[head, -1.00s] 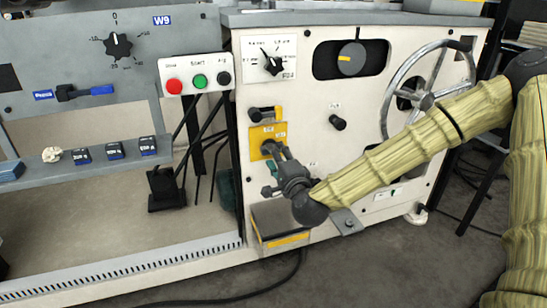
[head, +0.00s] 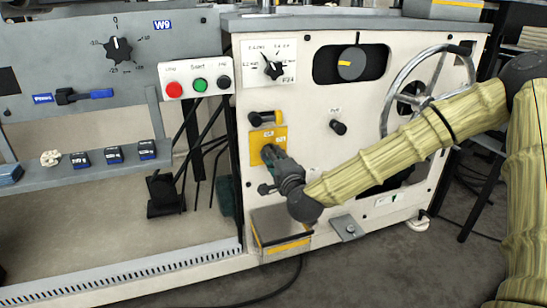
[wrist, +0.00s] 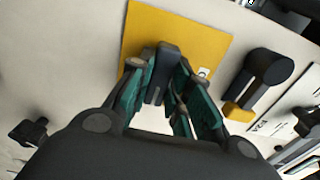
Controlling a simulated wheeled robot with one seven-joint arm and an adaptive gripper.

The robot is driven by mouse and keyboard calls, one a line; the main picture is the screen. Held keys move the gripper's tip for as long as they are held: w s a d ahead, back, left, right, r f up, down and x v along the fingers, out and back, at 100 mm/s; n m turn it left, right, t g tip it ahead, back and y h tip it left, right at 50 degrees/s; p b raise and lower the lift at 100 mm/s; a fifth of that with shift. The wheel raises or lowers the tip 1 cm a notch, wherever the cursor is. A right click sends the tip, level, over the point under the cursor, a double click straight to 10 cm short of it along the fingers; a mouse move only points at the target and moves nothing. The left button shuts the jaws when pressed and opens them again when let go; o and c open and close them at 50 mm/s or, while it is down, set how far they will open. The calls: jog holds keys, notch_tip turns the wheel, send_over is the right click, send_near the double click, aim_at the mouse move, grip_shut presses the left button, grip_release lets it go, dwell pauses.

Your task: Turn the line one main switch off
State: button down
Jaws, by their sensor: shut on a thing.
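A yellow plate (head: 283,135) with a dark switch handle (wrist: 161,72) is on the cream machine panel (head: 340,200). My gripper (head: 268,154) reaches the plate from the lower right in the head view. In the wrist view my gripper (wrist: 160,80) has its teal-padded fingers on both sides of the dark handle, shut on it. The fingers hide much of the handle in the head view, so its exact angle is hard to tell there. A label on the plate is partly visible beside the fingers.
A black lever (head: 265,117) sits just above the yellow plate. A push-button box (head: 197,80) is to the left, a black knob (head: 338,127) and a handwheel (head: 415,95) to the right. A grey and yellow box (head: 280,232) stands out below.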

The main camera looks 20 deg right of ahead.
jog(key=shift+r+n+p, duration=0.1)
jog(key=shift+n+p, duration=0.2)
jog(key=shift+p, duration=0.1)
jog(key=shift+s+n+p, duration=0.1)
jog(key=shift+n+p, duration=7.55)
jog(key=shift+n, duration=0.95)
jog(key=shift+f, duration=0.2)
jog(key=c, duration=1.3)
grip_release()
